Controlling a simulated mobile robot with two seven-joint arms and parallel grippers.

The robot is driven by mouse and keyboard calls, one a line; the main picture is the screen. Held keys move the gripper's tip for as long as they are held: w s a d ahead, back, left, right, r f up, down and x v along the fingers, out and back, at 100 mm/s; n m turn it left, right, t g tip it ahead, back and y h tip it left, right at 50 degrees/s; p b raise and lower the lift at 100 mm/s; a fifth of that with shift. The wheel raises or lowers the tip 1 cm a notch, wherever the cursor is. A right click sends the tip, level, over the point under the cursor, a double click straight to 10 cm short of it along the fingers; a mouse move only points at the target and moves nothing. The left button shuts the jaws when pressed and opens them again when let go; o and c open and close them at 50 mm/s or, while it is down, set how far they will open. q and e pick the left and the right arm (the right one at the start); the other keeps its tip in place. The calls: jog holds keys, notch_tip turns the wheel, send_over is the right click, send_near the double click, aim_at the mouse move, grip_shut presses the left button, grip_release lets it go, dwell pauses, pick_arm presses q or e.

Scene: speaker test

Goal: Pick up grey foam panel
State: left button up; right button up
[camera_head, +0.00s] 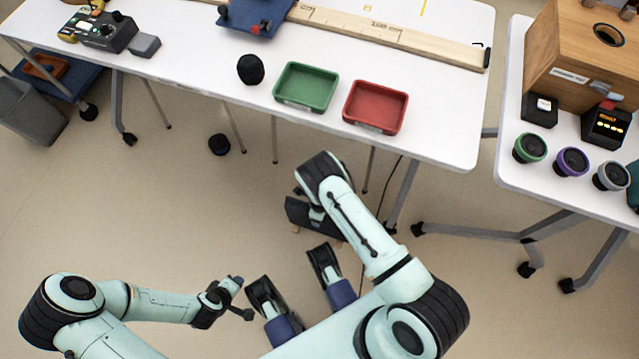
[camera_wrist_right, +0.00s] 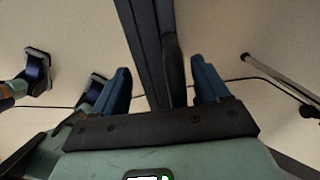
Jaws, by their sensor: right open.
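A small grey block (camera_head: 145,45) lies on the long white table at the far left, beside a dark device. It may be the grey foam panel; I cannot tell its material. My right gripper (camera_head: 308,218) hangs low in front of the table, well away from the block. In the right wrist view its two blue fingers (camera_wrist_right: 162,84) are wide apart, so it is open, and no grey panel shows between them. My left gripper (camera_head: 238,298) is low over the floor at the lower left, far from the block; its jaw opening is unclear.
A second table at right holds a wooden box (camera_head: 570,60) and several round devices. Table legs stand nearby.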

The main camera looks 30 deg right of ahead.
jog(key=shift+f, duration=0.15)
grip_shut()
